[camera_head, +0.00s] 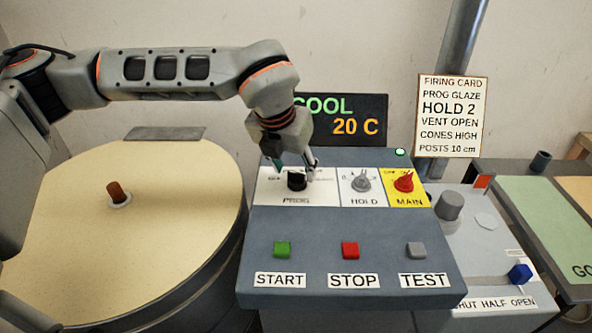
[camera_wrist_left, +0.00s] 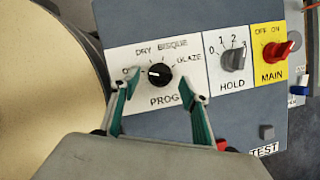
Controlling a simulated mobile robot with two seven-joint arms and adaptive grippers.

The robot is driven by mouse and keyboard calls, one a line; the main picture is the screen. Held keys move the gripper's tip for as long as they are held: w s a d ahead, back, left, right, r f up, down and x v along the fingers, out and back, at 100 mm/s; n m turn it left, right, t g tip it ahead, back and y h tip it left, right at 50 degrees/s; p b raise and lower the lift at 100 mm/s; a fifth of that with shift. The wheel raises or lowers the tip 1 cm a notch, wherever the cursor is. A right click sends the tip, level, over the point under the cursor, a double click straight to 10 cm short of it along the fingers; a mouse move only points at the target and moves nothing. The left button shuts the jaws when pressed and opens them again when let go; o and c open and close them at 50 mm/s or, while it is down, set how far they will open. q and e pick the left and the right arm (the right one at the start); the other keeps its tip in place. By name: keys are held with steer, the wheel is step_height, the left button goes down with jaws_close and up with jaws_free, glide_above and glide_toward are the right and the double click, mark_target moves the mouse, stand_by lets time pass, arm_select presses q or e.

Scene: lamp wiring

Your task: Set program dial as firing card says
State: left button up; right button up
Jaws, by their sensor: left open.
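The program dial (camera_head: 297,181) is a black knob on the white PROG plate. In the left wrist view the program dial (camera_wrist_left: 159,75) has a white mark that seems to point left, toward OFF; DRY, BISQUE and GLAZE follow around it. My left gripper (camera_head: 295,167) is open just above the dial. In the wrist view the left gripper (camera_wrist_left: 159,95) has its green-sided fingers apart, one on each side, with no visible contact. My right gripper is not in view.
The grey HOLD knob (camera_head: 361,181) and red MAIN knob (camera_head: 404,181) sit right of the dial. START (camera_head: 282,250), STOP (camera_head: 350,250) and TEST (camera_head: 416,250) buttons are in front. A display (camera_head: 345,118) reads COOL 20 C behind. The round kiln lid (camera_head: 170,225) is at left.

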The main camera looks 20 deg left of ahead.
mark_target(297, 179)
arm_select(q)
steer(key=shift+x, duration=1)
steer(key=shift+w+f, duration=0.2)
steer(key=shift+f, duration=0.05)
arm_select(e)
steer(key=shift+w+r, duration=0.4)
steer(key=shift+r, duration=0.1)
arm_select(q)
steer(key=c, duration=1.1)
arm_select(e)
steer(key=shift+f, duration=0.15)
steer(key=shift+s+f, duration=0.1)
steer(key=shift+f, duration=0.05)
